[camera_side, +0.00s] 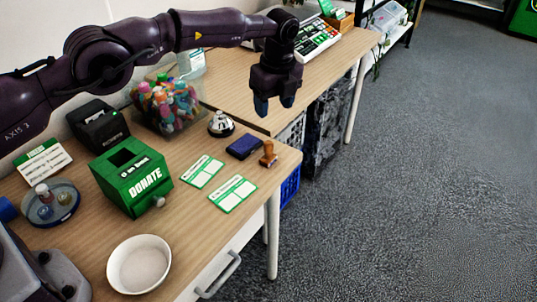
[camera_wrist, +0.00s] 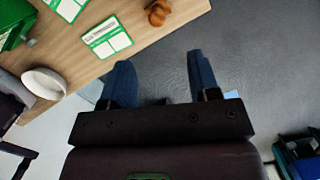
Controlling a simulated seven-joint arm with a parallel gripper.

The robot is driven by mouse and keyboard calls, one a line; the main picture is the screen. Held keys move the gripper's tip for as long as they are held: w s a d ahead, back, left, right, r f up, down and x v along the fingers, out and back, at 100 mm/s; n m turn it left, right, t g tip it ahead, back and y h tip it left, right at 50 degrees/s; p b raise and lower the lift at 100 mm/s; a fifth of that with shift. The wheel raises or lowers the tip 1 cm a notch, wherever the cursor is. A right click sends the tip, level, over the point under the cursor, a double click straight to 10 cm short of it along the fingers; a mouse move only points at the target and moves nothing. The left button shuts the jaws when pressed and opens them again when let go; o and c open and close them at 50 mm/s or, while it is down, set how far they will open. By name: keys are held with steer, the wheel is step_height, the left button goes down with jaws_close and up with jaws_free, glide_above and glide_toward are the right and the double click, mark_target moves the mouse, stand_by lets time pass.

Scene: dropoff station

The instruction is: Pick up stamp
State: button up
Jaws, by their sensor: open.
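The stamp (camera_side: 268,155) has a brown wooden handle and stands upright near the table's right front edge, beside a dark blue ink pad (camera_side: 244,146). In the wrist view the stamp (camera_wrist: 158,12) shows at the top, partly cut off by the frame edge. My gripper (camera_side: 274,106) points down, above and behind the stamp in the side view, clear of it. In the wrist view my gripper (camera_wrist: 162,75) has its two blue fingers apart, with only grey floor between them. It is empty.
Green-and-white cards (camera_side: 233,193) lie left of the stamp. A silver bell (camera_side: 221,124), a green donate box (camera_side: 132,175) and a tub of colourful items (camera_side: 166,103) stand farther left. A white bowl (camera_side: 139,263) sits near the front. Open floor (camera_side: 430,180) lies beyond the table edge.

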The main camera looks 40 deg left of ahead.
mark_target(269, 143)
steer(key=f, duration=0.5)
steer(key=a+f, duration=0.1)
steer(key=f, duration=0.1)
steer(key=shift+w+f, duration=0.15)
steer(key=shift+f, duration=0.05)
steer(key=shift+a+f, duration=0.2)
steer(key=shift+f, duration=2.55)
steer(key=shift+c, duration=0.5)
steer(key=c, duration=0.9)
